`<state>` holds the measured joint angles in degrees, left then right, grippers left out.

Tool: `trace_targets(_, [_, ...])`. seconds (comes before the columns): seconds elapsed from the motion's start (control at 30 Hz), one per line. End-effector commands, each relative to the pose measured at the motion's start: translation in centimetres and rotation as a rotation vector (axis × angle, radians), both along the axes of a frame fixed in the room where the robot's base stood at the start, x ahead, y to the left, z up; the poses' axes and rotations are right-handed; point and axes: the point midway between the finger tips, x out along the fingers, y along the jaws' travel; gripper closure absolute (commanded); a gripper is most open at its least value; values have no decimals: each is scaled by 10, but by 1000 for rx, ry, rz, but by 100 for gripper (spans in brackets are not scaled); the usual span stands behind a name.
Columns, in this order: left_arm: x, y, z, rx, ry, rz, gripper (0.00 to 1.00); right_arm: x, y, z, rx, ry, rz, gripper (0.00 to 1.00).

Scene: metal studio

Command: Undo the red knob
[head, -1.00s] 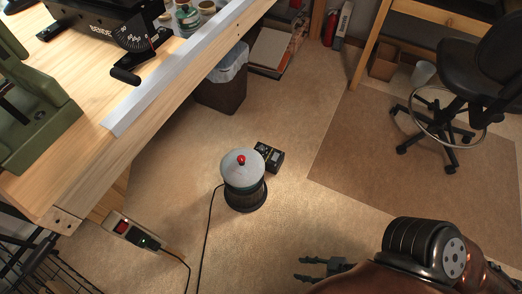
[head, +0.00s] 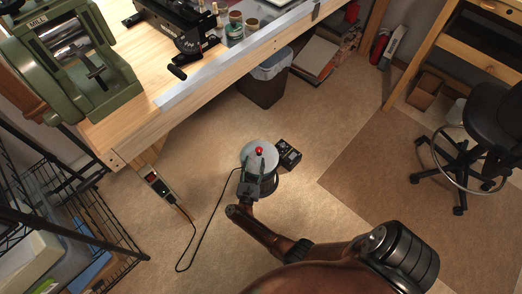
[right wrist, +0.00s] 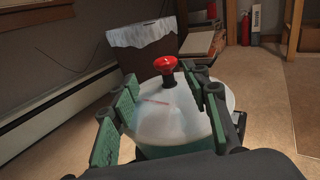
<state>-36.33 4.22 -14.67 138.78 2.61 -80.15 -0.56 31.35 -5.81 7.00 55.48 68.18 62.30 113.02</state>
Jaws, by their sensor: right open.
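The red knob (head: 259,150) sits on top of the pale domed lid (head: 252,157) of a dark round machine (head: 270,187) that stands on the floor. In the right wrist view the red knob (right wrist: 166,65) stands upright on a short dark stem at the lid's centre. My right gripper (head: 256,164) is open over the near side of the lid. In the right wrist view its green-padded fingers (right wrist: 160,97) stand apart to the left and right, with the knob beyond and between their tips. Nothing is between the pads. My left gripper is not in view.
A black cable runs left from the machine toward a power strip (head: 160,187) on the bench leg. The workbench (head: 150,125), a bin (head: 265,82) and a wire rack (head: 75,225) stand around it.

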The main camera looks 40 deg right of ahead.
Motion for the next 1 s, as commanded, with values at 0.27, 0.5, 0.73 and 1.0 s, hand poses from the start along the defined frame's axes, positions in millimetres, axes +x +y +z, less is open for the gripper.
trace_targets(0.27, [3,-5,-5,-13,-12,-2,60,6,-17,-2,44,-48,-63,57])
trace_targets(0.5, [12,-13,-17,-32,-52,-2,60,27,-48,-1,42,-48,-60,57])
trace_targets(0.73, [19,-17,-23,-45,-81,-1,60,37,-64,-1,43,-47,-60,57])
trace_targets(1.0, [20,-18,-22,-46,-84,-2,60,38,-65,0,43,-47,-59,57])
